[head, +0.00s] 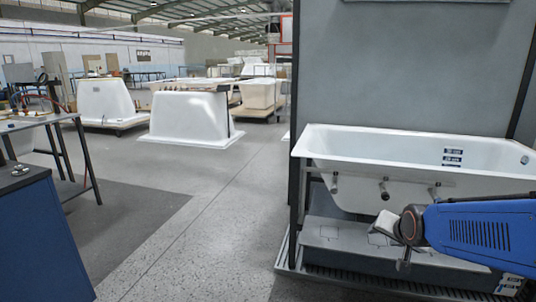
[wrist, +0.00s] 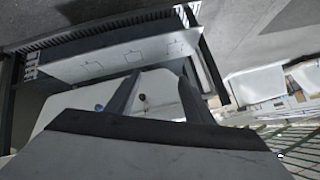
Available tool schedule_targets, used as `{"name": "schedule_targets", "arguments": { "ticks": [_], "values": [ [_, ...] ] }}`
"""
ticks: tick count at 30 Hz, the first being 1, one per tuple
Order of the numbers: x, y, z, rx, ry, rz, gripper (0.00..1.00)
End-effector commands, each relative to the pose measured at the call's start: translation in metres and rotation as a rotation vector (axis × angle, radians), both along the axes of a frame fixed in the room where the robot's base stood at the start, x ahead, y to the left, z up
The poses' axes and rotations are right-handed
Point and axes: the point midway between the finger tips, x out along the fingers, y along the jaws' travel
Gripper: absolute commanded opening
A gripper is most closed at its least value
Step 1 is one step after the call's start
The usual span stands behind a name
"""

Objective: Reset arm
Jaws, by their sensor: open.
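My blue arm (head: 480,232) reaches in from the right edge of the head view, in front of a white bathtub shell (head: 400,150). Its dark wrist end is low, in front of the grey step box below the tub; the fingers are hard to make out there. In the wrist view, my gripper (wrist: 156,80) shows two dark fingers spread apart, with nothing seen held between them. A pale surface behind the fingers fills the gap, and I cannot tell how far off it is.
The tub stands in a dark frame against a grey panel (head: 420,60). The step box (head: 335,235) has outlined rectangles and also shows in the wrist view (wrist: 120,58). A blue cabinet (head: 40,235) and workbench stand left. More white shells (head: 190,118) stand behind. The middle floor is clear.

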Motion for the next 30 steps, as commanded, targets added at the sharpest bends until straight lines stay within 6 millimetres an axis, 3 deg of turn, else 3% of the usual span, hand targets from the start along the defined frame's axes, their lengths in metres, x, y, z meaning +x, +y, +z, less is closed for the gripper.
{"name": "schedule_targets", "arguments": {
  "ticks": [9,18,24,30],
  "values": [
    [-0.107,0.029,0.010,-0.129,0.188,0.208,0.48],
    [-0.207,0.045,0.009,-0.223,0.350,0.408,0.48],
    [-0.242,0.049,0.006,-0.251,0.405,0.480,0.48],
    [-0.247,0.049,0.006,-0.256,0.415,0.493,0.48]
  ]
}}
